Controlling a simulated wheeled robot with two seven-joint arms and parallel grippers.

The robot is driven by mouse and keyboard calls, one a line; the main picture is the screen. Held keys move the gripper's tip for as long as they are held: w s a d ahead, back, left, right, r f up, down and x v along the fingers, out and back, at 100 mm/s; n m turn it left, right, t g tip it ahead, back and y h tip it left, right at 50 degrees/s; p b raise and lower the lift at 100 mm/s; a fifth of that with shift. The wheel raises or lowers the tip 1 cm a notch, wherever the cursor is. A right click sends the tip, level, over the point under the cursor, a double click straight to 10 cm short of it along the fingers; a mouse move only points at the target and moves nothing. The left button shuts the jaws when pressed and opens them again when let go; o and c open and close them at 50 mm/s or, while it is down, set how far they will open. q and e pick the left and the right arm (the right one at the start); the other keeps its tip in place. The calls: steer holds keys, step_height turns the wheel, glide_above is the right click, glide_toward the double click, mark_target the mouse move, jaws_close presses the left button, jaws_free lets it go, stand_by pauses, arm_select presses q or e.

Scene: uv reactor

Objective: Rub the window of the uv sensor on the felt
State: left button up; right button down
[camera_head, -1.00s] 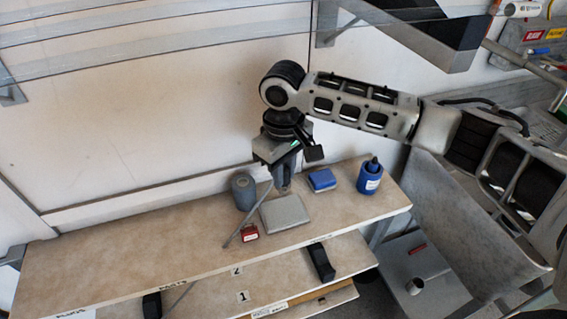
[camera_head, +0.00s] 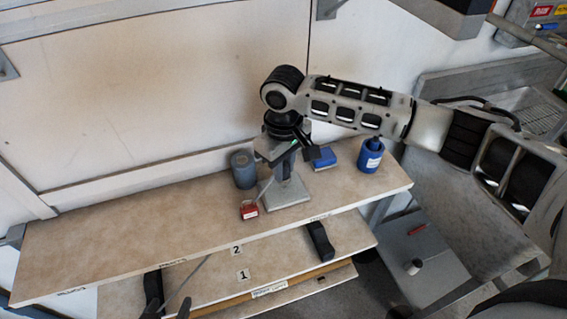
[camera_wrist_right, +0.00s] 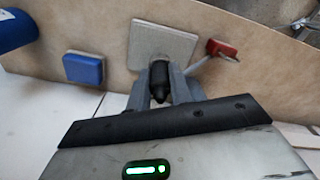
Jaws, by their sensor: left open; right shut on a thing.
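My right gripper (camera_head: 286,176) points down over the grey square pad, likely the felt (camera_head: 270,205), on the top shelf. It is shut on a dark cylinder, likely the uv sensor, seen between the fingers in the right wrist view (camera_wrist_right: 160,80). The sensor's window is hidden, and I cannot tell whether its lower end touches the pad. The pad also shows in the wrist view (camera_wrist_right: 178,42). My left gripper (camera_head: 166,308) shows only its dark fingertips at the bottom edge of the head view, open, well away from the pad.
A grey-blue cylinder (camera_head: 243,170) stands left of the pad, and a red block (camera_head: 249,210) lies at its front left. A blue block (camera_head: 323,159) and a blue bottle (camera_head: 370,155) are to the right. The left of the shelf (camera_head: 130,235) is clear.

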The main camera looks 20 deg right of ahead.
stand_by(0.6)
steer(key=shift+f, duration=0.55)
steer(key=shift+d+p, duration=0.2)
steer(key=shift+p, duration=0.1)
steer(key=shift+d+p, duration=0.45)
steer(key=shift+d, duration=0.45)
steer(key=shift+a, duration=0.1)
steer(key=shift+a, duration=0.65)
steer(key=shift+s+a+f, duration=0.1)
steer(key=shift+a, duration=1.35)
steer(key=shift+d, duration=0.15)
